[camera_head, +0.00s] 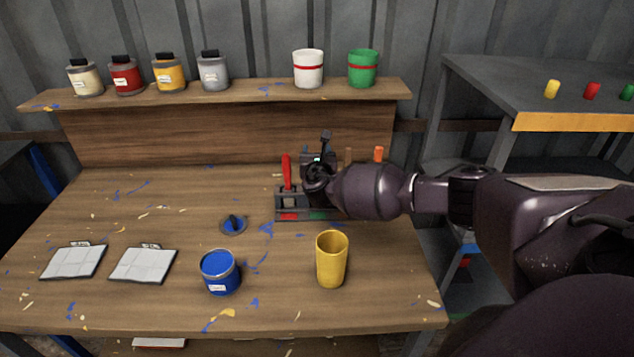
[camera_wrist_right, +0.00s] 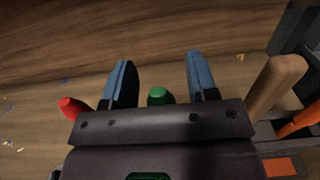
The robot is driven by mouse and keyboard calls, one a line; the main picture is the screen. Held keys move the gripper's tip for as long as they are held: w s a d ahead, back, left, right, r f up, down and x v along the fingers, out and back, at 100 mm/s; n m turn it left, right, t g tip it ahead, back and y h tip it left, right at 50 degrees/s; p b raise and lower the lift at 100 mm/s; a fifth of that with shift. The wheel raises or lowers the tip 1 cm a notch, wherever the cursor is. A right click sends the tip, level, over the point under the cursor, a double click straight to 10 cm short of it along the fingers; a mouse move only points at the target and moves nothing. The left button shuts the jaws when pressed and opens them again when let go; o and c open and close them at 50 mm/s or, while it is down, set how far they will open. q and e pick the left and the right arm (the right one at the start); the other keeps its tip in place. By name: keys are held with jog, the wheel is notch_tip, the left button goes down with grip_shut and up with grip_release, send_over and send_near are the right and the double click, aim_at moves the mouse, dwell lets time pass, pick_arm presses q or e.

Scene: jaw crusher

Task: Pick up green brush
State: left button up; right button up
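The green brush (camera_wrist_right: 160,95) shows only its rounded green handle end in the right wrist view, between the fingers of my right gripper (camera_wrist_right: 158,72). The fingers are apart, with a visible gap on each side of the handle. In the head view my right gripper (camera_head: 318,158) is over the brush rack (camera_head: 288,204) and hides the green brush. A red brush (camera_head: 287,170) stands in the rack to the left, and its handle also shows in the right wrist view (camera_wrist_right: 72,107). My left gripper is not in view.
A wooden handle (camera_wrist_right: 275,85) and an orange handle (camera_wrist_right: 301,120) stand close on the right. A yellow cup (camera_head: 331,262), blue paint can (camera_head: 220,273) and two clipboards (camera_head: 142,265) are on the workbench (camera_head: 150,205). A shelf (camera_head: 260,93) with cans and buckets runs behind.

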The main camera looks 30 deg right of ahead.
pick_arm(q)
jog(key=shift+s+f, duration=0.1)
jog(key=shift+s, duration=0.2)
pick_arm(e)
jog(key=c, duration=0.9)
